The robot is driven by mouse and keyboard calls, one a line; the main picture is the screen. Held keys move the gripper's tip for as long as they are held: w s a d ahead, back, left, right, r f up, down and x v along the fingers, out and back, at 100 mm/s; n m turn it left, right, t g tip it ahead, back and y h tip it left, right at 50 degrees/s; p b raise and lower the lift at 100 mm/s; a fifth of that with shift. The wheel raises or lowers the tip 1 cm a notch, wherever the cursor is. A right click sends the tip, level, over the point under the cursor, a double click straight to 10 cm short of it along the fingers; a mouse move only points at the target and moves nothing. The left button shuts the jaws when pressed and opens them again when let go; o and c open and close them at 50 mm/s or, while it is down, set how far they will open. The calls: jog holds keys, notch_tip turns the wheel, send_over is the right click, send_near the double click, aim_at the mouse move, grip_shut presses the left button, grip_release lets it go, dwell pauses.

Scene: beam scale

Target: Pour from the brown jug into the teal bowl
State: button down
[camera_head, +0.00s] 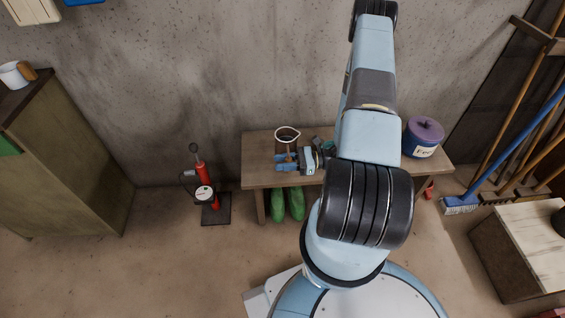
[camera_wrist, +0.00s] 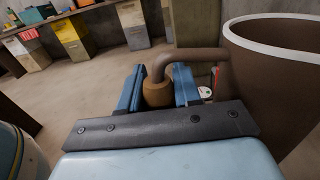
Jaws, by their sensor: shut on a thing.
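The brown jug (camera_head: 286,147) has a pale rim and stands roughly upright over the left part of the wooden bench. I cannot tell whether its base touches the bench. In the wrist view the jug (camera_wrist: 285,85) fills the right side, with its handle (camera_wrist: 190,55) reaching between the blue fingers. My gripper (camera_head: 287,162) is shut on that handle; its fingers also show in the wrist view (camera_wrist: 159,92). A teal thing (camera_head: 328,146), perhaps the teal bowl, shows just right of the gripper, mostly hidden by my arm. The jug's contents cannot be made out.
The wooden bench (camera_head: 256,177) stands against the concrete wall. A purple-lidded labelled jar (camera_head: 423,140) is on its right end. Green boots (camera_head: 287,204) are beneath. A red pump (camera_head: 204,180) stands left, brooms (camera_head: 510,140) lean right. A cabinet (camera_head: 75,160) is far left.

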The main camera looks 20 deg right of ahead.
jog(key=d+f+m+t+h, duration=0.2)
jog(key=d+m+t, duration=0.1)
jog(key=d+m, duration=0.3)
jog(key=w+d+f+m+t+h, duration=0.1)
jog(key=d+m+t+h, duration=0.2)
jog(key=d+m, duration=0.4)
jog(key=d+t, duration=0.1)
jog(key=d, duration=0.3)
jog(key=shift+f+t, duration=0.3)
jog(key=shift+f, duration=0.25)
dwell(0.4)
jog(key=shift+w+d+r+m, duration=0.2)
jog(key=shift+r+m, duration=0.3)
jog(key=shift+w+d+r+m, duration=0.15)
jog(key=shift+d+r+m, duration=0.05)
jog(key=shift+r+m, duration=0.3)
jog(key=shift+w+d+r+m, duration=0.2)
jog(key=shift+r+m, duration=0.25)
jog(key=shift+m, duration=0.05)
dwell(3.9)
